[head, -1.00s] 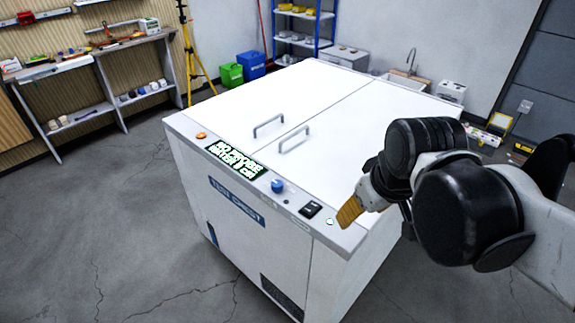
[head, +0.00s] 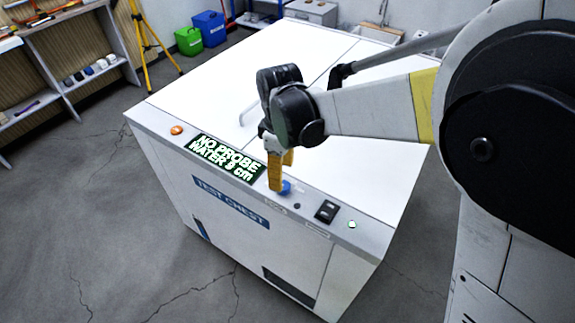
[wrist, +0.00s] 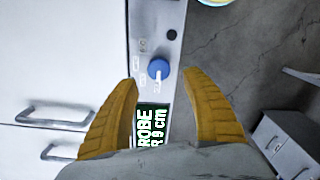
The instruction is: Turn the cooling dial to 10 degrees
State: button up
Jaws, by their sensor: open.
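The blue cooling dial (head: 284,187) sits on the front control strip of the white test chest (head: 180,100), right of the display. In the wrist view the dial (wrist: 158,69) lies ahead of the fingertips, between their lines. My gripper (head: 281,178) points down at the dial, and its yellow fingers partly cover it in the head view. In the wrist view my gripper (wrist: 163,88) is open with nothing between the fingers. I cannot tell whether a finger touches the dial. The green display (head: 226,158) reads "NO PROBE" and "WATER 9 cm". The dial's setting is too small to read.
A black rocker switch (head: 326,211) and a small lit button (head: 351,225) are right of the dial. An orange button (head: 177,130) is at the strip's left end. Lid handles (wrist: 55,115) stand up behind the strip. The floor in front is clear.

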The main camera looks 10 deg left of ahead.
notch_tip(320, 180, down, 6)
jog(key=shift+r+b, duration=0.1)
jog(key=shift+b, duration=0.7)
jog(key=c, duration=1.2)
